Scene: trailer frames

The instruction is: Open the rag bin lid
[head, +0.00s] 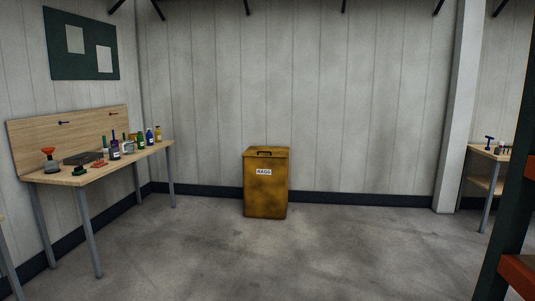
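The rag bin (266,192) is a yellow-brown, worn box with a white label reading "RAGS" on its front. It stands upright on the floor against the far wall, near the middle of the head view. Its lid (267,149) lies flat and looks closed. A dark handle (264,154) shows at the front edge of the lid. The inside of the bin is hidden. Neither of my grippers is in the head view.
A wooden workbench (85,178) with several bottles, a red funnel and small items stands along the left wall. A pillar (458,110) and another bench (488,152) are at the right. A dark green post with an orange beam (519,272) is close at right. The concrete floor (270,255) before the bin is clear.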

